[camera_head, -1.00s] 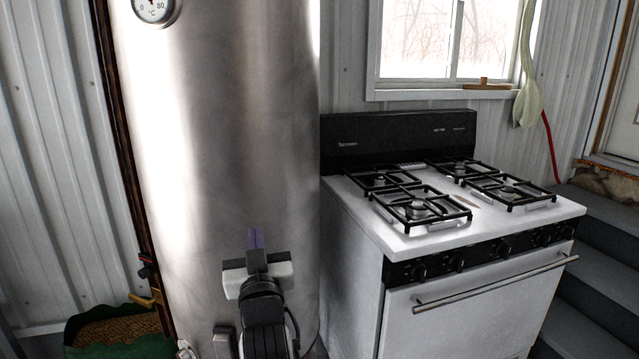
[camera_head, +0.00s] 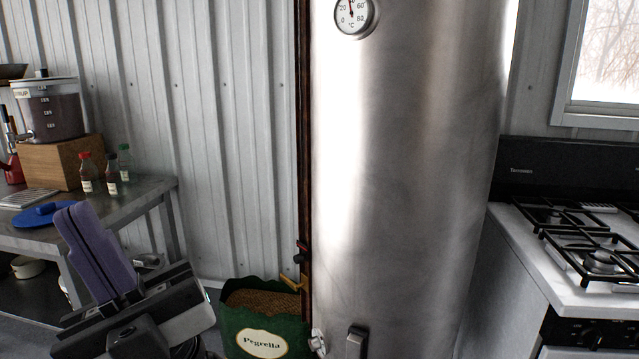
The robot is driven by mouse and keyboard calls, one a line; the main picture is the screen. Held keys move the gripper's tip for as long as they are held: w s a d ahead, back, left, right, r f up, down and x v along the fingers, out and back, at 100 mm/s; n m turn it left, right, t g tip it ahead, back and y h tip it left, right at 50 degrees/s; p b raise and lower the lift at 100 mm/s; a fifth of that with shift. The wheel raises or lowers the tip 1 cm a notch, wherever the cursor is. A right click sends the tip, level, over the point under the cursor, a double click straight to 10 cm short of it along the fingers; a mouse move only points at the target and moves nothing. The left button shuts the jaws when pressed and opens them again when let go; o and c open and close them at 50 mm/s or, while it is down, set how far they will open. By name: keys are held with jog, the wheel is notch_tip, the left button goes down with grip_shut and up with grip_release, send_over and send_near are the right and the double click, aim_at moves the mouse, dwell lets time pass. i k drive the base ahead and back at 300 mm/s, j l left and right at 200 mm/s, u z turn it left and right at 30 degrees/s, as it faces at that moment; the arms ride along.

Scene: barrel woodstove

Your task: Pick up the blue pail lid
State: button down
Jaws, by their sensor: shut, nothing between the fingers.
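A flat blue lid (camera_head: 44,215) with a small raised grip lies on the metal table (camera_head: 150,190) at the left. My gripper (camera_head: 88,235) is in the lower left, in front of the table. Its purple fingers are together with nothing between them. In the picture the fingers show just right of the lid and below it. They appear apart from the lid, and the depth between them is hard to tell.
On the table stand small bottles (camera_head: 86,172), a wooden box (camera_head: 60,160) bearing a clear container (camera_head: 50,110), and a pale rack (camera_head: 28,198). A green sack (camera_head: 262,325) and a tall steel tank (camera_head: 410,180) stand to the right, then a white stove (camera_head: 530,250).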

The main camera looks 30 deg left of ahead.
aim_at(40, 216)
jog(key=j+u, duration=0.1)
jog(key=u, duration=2.1)
jog(key=i, duration=0.7)
jog(key=i+l+u, duration=0.15)
jog(key=i, duration=1.25)
jog(key=i+l+u, duration=0.15)
jog(key=i, duration=0.55)
